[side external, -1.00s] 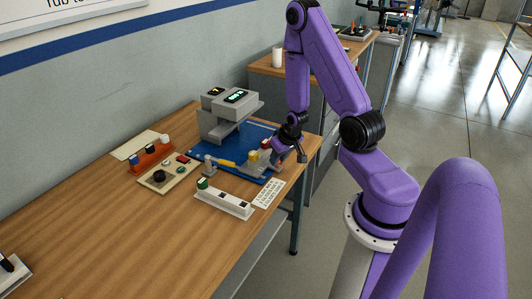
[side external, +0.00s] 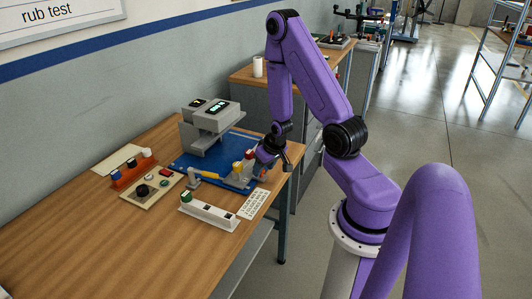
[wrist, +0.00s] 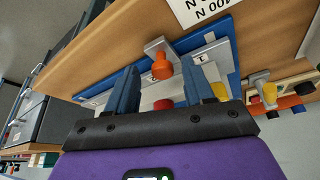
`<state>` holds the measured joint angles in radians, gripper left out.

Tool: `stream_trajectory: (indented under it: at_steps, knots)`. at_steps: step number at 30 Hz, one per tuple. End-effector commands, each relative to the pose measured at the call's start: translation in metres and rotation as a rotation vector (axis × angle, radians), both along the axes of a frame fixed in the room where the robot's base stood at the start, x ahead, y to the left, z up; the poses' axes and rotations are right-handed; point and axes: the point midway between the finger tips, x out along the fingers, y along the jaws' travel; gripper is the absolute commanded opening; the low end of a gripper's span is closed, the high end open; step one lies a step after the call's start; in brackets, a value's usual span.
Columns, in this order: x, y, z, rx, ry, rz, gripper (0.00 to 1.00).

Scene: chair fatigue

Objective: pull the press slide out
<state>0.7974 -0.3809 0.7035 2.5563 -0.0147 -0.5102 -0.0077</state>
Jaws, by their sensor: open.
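A grey press (side external: 208,118) with a lit green display stands on a blue board (side external: 187,160) on the wooden table. Grey slide parts with a yellow piece and a red piece (side external: 249,154) sit at the board's right end. My gripper (side external: 277,162) is beside that end, and its fingers are partly hidden by the arm. In the wrist view my gripper (wrist: 159,68) is open, with two dark blue fingers apart. An orange knob (wrist: 161,68) on a pale angled bracket (wrist: 157,48) shows between them. I cannot tell whether either finger touches it, or which part is the slide.
A white strip with a green knob (side external: 208,212) and a printed card (side external: 254,204) lie in front of the board. A beige control box (side external: 150,190) and an orange rack (side external: 132,170) are to the left. The table's front left is clear.

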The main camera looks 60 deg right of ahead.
Motion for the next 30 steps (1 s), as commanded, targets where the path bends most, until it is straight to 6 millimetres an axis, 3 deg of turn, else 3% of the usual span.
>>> stream_trajectory:
  at_steps: [14,30]
  knots:
    - [-0.005,0.002,0.012,0.001,0.0,0.0,0.52]
    - [-0.011,0.004,0.072,0.001,-0.002,-0.004,0.52]
